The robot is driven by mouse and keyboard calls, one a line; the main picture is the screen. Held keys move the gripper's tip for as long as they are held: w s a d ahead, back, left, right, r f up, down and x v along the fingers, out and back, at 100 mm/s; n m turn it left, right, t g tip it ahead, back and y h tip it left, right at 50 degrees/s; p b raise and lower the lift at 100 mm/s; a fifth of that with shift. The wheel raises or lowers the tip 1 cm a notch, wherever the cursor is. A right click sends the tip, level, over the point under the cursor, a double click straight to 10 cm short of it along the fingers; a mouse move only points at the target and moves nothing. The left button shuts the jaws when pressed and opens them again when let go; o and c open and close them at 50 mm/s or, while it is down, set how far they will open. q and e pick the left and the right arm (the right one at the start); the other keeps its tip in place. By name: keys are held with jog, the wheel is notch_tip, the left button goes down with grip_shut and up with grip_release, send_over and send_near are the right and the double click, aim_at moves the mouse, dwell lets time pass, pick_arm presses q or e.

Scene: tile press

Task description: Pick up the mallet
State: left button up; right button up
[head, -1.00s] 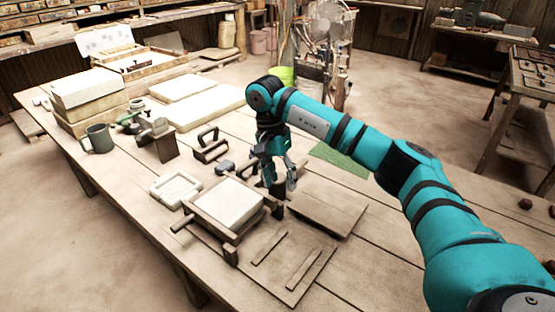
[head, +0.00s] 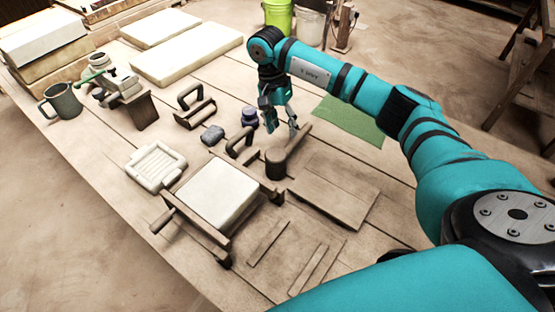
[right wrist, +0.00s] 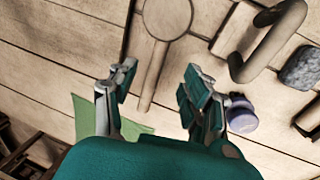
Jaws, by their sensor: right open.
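The wooden mallet lies on the table with its round dark head (head: 275,164) beside the framed press and its handle (head: 298,139) pointing up and right. In the right wrist view its head (right wrist: 167,18) is at the top and its handle (right wrist: 149,78) runs down between my fingers. My right gripper (head: 281,128) is open and empty, near the handle; the wrist view also shows its spread fingers (right wrist: 160,80). I cannot tell its exact height above the handle. My left gripper is not in view.
The press frame (head: 167,220) with a pale slab stands front left of the mallet. A dark curved handle tool (head: 240,142), a grey stone (head: 212,135) and a small dark purple jar (head: 250,117) stand close by. A flat board (head: 335,190) lies right, a green mat (head: 350,118) behind.

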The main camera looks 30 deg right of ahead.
aim_at(286, 148)
jog(key=f, duration=0.3)
jog(key=shift+s+d+f, duration=0.15)
jog(key=shift+s+f, duration=0.1)
jog(key=shift+f, duration=0.25)
jog(key=shift+s+f+p, duration=0.2)
jog(key=shift+f+p, duration=0.1)
jog(key=f, duration=0.1)
jog(key=s+f, duration=0.1)
jog(key=f, duration=0.1)
jog(key=shift+f+p, duration=0.3)
jog(key=shift+p, duration=0.1)
jog(key=shift+f, duration=0.4)
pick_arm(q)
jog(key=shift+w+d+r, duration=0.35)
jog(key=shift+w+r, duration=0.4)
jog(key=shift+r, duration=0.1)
pick_arm(e)
grip_shut()
jog(key=shift+d, duration=0.1)
